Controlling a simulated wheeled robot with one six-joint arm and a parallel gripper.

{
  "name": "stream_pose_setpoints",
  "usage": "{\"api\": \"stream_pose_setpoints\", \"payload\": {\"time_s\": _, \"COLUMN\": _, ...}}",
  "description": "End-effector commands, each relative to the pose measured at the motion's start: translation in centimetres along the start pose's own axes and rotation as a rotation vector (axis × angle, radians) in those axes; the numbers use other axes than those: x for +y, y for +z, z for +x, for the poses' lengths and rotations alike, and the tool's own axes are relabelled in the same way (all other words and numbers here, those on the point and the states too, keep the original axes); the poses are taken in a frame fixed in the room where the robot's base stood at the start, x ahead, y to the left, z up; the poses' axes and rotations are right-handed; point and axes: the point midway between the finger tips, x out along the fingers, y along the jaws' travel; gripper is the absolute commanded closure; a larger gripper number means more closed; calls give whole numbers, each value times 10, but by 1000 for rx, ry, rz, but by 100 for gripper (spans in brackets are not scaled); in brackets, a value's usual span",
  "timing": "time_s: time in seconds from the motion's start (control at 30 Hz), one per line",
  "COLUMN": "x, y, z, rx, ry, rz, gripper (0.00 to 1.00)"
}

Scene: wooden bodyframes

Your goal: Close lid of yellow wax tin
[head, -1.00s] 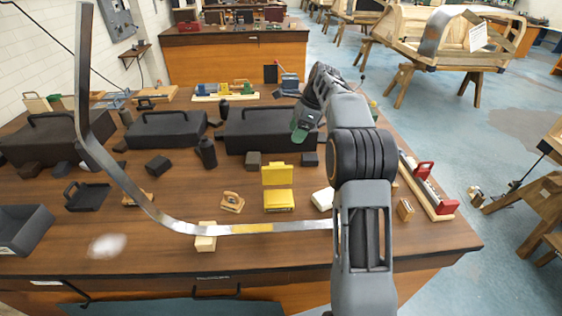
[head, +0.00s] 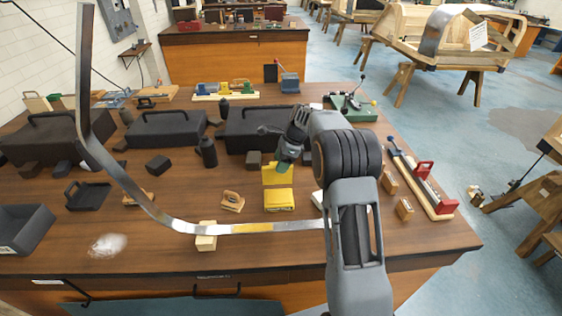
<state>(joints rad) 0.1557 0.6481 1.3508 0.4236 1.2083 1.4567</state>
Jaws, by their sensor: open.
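The yellow wax tin (head: 279,201) sits on the wooden workbench, right of the picture's middle bottom. Its lid (head: 271,174) stands up at the tin's far side, open. My gripper (head: 282,166) is at the upper right part of the lid and hides some of it. I cannot tell whether it touches the lid. Its fingers are small in this view, and nothing shows held between them.
A bent metal strip (head: 134,187) crosses the left and front of the view. A wooden plane (head: 231,201) lies left of the tin. Black toolboxes (head: 166,130) stand behind. A red-ended clamp (head: 424,187) lies to the right.

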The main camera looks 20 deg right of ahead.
Motion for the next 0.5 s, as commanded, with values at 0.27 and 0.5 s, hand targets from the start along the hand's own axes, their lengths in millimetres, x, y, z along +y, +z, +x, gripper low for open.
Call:
{"api": "stream_pose_setpoints", "payload": {"time_s": 0.27, "x": 0, "y": 0, "z": 1, "rx": 0, "ry": 0, "rz": 0, "gripper": 41}}
{"api": "stream_pose_setpoints", "payload": {"time_s": 0.5, "x": 0, "y": 0, "z": 0, "rx": 0, "ry": 0, "rz": 0, "gripper": 64}}
